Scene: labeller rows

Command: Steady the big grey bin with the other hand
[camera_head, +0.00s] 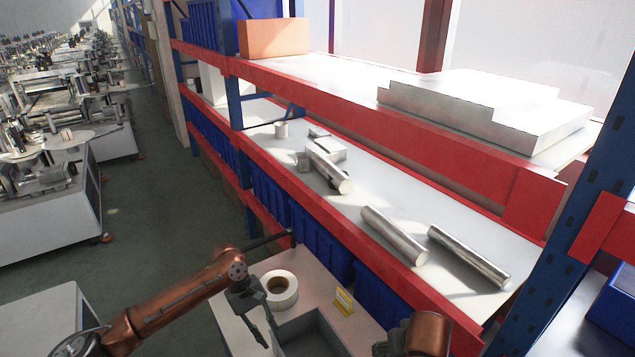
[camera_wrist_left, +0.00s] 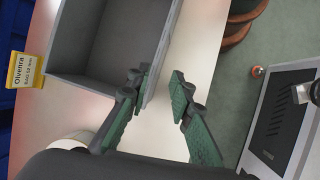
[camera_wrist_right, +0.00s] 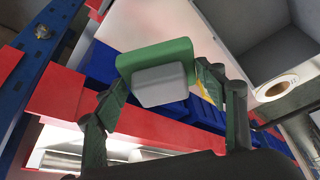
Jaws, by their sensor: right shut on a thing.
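The big grey bin (camera_head: 318,324) stands on a pale table at the bottom of the head view. It also shows in the left wrist view (camera_wrist_left: 112,40) and at the upper right of the right wrist view (camera_wrist_right: 262,45). My left gripper (camera_head: 262,330) is open at the bin's edge. In the left wrist view its fingers (camera_wrist_left: 161,82) appear on either side of the bin's wall, with a gap on the outer side. My right gripper (camera_wrist_right: 165,82) is shut on a green and grey block (camera_wrist_right: 160,84), shown in the right wrist view.
A white roll (camera_head: 281,290) and a small yellow sign (camera_head: 343,302) stand beside the bin on the table (camera_head: 235,318). Behind is a red-edged shelf with metal cylinders (camera_head: 394,236). Blue bins (camera_head: 375,297) sit under it. A grey machine (camera_wrist_left: 285,120) stands beyond the table.

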